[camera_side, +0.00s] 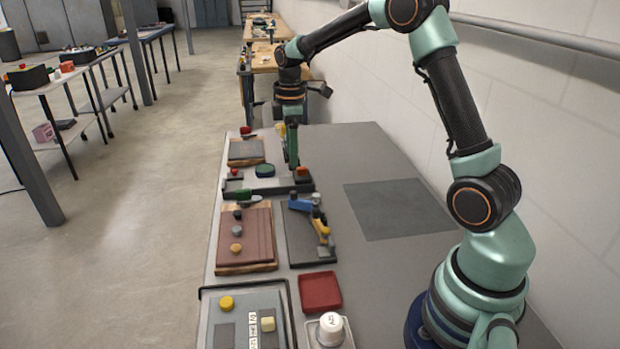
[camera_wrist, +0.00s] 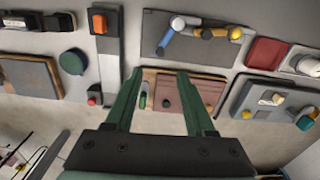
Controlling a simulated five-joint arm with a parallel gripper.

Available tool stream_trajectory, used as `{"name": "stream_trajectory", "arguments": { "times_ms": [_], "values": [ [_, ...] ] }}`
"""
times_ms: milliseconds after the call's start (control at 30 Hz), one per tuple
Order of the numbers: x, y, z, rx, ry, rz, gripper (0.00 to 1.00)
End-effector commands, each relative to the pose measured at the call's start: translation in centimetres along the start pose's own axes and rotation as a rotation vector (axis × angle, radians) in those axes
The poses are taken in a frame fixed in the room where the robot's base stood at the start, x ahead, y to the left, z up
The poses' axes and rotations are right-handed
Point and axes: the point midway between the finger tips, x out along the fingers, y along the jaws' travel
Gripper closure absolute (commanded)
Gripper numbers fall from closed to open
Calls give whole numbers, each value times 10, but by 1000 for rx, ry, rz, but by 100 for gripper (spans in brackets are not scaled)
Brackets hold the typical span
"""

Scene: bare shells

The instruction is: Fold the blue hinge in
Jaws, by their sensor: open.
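The blue hinge (camera_side: 300,204) is a blue link on a dark grey panel (camera_side: 299,253), at the panel's far end. A grey-blue knob sits at its right end. A yellow link (camera_side: 321,228) with grey ends lies on the same panel. In the wrist view the blue hinge (camera_wrist: 167,40) slants at the left of the panel, with the yellow link (camera_wrist: 218,33) to its right. My gripper (camera_side: 291,165) hangs beyond the panel, apart from the hinge. In the wrist view its two green fingers (camera_wrist: 158,75) are spread with nothing held between them.
A reddish-brown board (camera_side: 257,240) with knobs lies left of the panel. A dark strip with an orange block (camera_side: 302,172) is close by my gripper. A red tray (camera_side: 320,291) and a white dial (camera_side: 330,326) are nearer. The grey mat (camera_side: 398,209) is clear.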

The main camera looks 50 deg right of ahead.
Motion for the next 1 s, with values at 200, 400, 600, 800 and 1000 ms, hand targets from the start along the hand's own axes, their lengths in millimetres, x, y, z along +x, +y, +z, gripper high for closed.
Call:
{"name": "stream_trajectory", "arguments": {
  "times_ms": [200,400,600,800,1000],
  "values": [
    [42,-1,0,1,-2,-4,45],
    [78,-1,0,2,-2,-3,45],
    [100,-1,0,2,-1,-1,45],
    [106,0,0,2,0,0,45],
    [105,0,0,2,0,1,45]
  ]
}}
